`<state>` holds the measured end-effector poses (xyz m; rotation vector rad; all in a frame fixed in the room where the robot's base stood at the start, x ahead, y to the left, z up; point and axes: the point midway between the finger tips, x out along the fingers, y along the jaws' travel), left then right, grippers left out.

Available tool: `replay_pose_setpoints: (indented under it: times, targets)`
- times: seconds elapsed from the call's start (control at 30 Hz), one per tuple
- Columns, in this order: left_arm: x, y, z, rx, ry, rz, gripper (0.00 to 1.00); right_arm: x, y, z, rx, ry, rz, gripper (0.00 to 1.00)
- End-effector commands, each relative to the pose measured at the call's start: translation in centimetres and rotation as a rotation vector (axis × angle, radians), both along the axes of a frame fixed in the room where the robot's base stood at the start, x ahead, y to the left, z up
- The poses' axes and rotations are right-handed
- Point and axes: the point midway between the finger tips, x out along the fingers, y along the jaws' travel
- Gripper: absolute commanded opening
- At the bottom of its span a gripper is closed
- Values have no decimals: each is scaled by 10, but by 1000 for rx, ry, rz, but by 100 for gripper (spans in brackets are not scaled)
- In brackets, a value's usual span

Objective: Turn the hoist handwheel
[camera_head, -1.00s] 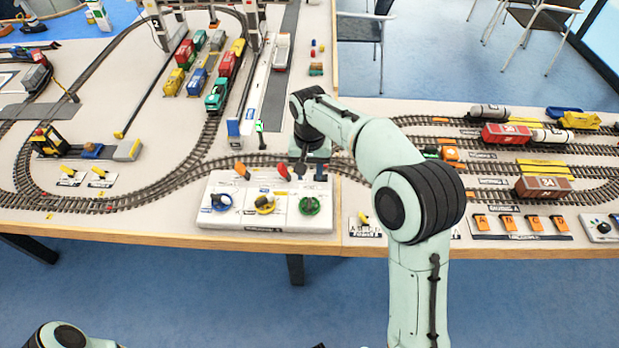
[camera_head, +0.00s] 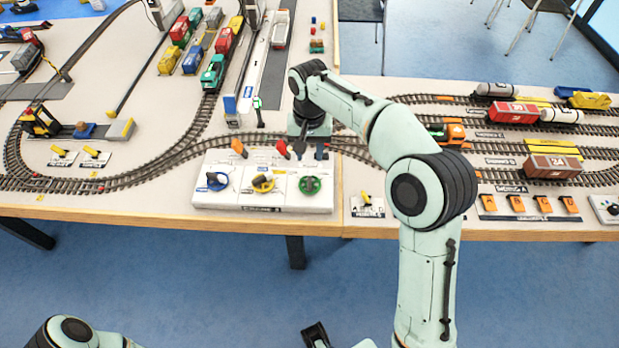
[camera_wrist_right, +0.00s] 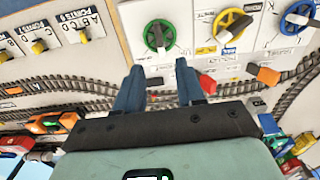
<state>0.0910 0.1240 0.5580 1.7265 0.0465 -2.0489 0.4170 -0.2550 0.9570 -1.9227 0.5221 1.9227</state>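A white control panel (camera_head: 263,203) at the table's front edge carries three handwheels in a row. They are a blue wheel (camera_head: 218,181), a yellow wheel (camera_head: 263,182) and a green wheel (camera_head: 310,185). The labels are too small to tell which is the hoist wheel. The wheels also show in the right wrist view: green (camera_wrist_right: 159,36), yellow (camera_wrist_right: 232,24), blue (camera_wrist_right: 297,16). My right gripper (camera_wrist_right: 160,82) is open and empty, pointing down behind the green wheel, apart from it. A dark part at the bottom edge seems to be my left gripper (camera_head: 316,336), mostly cut off.
A red lever (camera_head: 283,149) stands close beside my right gripper, and an orange lever (camera_head: 238,147) is farther left. Model track (camera_head: 180,152) runs behind the panel. Wagons and an orange locomotive (camera_head: 447,131) stand right. Small orange switches (camera_head: 543,204) line the front right.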

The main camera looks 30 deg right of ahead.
Motion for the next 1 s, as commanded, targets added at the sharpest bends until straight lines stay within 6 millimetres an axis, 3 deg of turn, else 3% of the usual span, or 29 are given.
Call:
replay_pose_setpoints:
  times: [0.3, 0.5, 0.7, 0.97, 1.0]
  targets:
    - [-4, 0, -13, 0, 4, 0, 43, -1, -1, -71, 0, 6, 0, 38]
    - [-5, 0, -16, 0, 6, 0, 43, -1, 0, -100, -1, 3, 1, 38]
    - [-5, 0, -17, 0, 7, 0, 43, 0, 0, -112, 0, 1, 0, 38]
    - [-5, 0, -17, 0, 7, 0, 43, 0, 0, -113, 1, 1, 0, 38]
    - [-5, 0, -17, 0, 7, 0, 43, 0, 0, -113, 0, 0, 0, 29]
